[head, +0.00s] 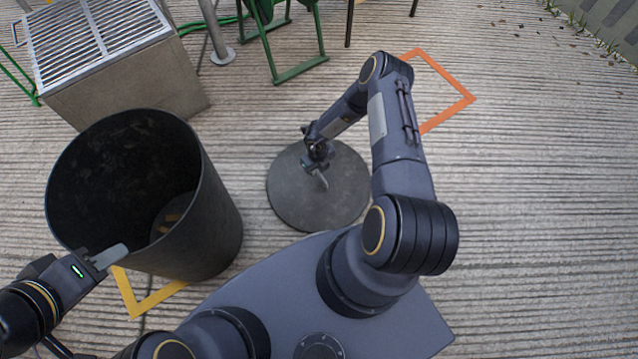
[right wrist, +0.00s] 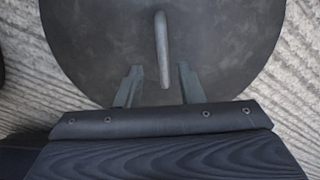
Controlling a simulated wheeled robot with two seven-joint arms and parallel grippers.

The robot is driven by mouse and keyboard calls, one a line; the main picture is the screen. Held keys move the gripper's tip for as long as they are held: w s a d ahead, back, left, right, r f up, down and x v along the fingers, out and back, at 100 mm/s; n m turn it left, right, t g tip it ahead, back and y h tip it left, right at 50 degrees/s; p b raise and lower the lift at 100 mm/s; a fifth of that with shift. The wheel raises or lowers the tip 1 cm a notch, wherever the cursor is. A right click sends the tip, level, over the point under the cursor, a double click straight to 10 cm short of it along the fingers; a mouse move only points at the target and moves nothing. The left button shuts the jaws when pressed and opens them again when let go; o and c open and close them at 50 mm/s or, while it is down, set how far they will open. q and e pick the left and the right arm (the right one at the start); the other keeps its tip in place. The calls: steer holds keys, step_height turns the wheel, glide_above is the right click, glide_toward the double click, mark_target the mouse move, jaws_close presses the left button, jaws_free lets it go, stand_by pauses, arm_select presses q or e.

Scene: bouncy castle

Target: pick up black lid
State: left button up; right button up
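The black lid (head: 318,205) is a dark round disc lying flat on the ground in the head view, right of the black bin. It has a grey bar handle, which shows upright in the right wrist view (right wrist: 162,50). My right gripper (head: 318,172) is over the lid at its handle. In the right wrist view its two fingers (right wrist: 158,88) are apart, one on each side of the handle's lower end, with gaps between. My left gripper (head: 112,257) is by the bin's near left rim; its finger gap is not clear.
The open black bin (head: 215,215) stands left of the lid with a little debris inside, on a yellow floor marking (head: 150,300). A grated concrete block (head: 140,85) and green metal legs (head: 300,68) stand behind. An orange floor outline (head: 455,108) lies back right. The right side is clear.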

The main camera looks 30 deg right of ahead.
mark_target(319, 173)
steer(key=f+b, duration=0.1)
steer(key=f, duration=0.2)
steer(key=f+b, duration=0.1)
steer(key=f, duration=0.1)
steer(key=shift+d+f+b, duration=0.2)
steer(key=shift+d+b, duration=0.05)
steer(key=shift+b, duration=0.05)
steer(key=shift+f+b, duration=0.2)
steer(key=shift+b, duration=0.2)
stand_by(0.5)
jaws_close()
steer(key=shift+w, duration=0.1)
stand_by(1.1)
